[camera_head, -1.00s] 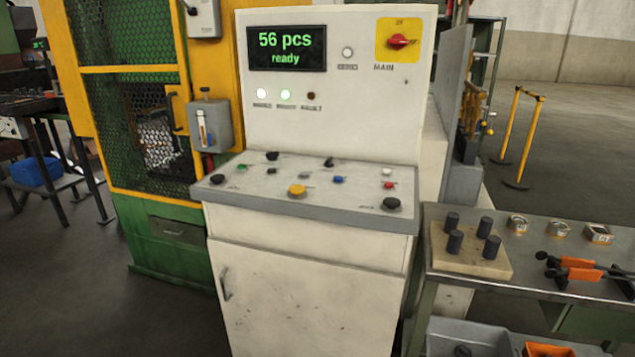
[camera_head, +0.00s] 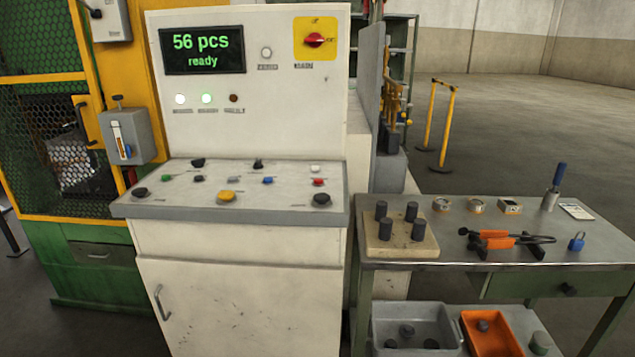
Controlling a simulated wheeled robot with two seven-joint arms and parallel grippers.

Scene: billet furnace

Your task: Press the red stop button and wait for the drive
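A small red button (camera_head: 318,182) sits near the right end of the sloped control panel (camera_head: 180,210) of a white cabinet, with a white button (camera_head: 315,168) just behind it and a black knob (camera_head: 321,199) in front. A yellow button (camera_head: 227,196), a blue one (camera_head: 267,180) and a green one (camera_head: 166,178) are on the same panel. The display (camera_head: 203,50) above reads "56 pcs ready". Two lamps under it are lit white-green and the third (camera_head: 233,98) is dark red. Neither of my grippers is in view.
A red main switch (camera_head: 314,40) on a yellow plate is on the upright panel. A workbench (camera_head: 480,250) at right holds a block with dark pegs (camera_head: 400,242), orange-handled tongs (camera_head: 495,240) and a blue padlock (camera_head: 577,242). Grey and orange bins are below. A yellow barrier (camera_head: 436,125) stands behind.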

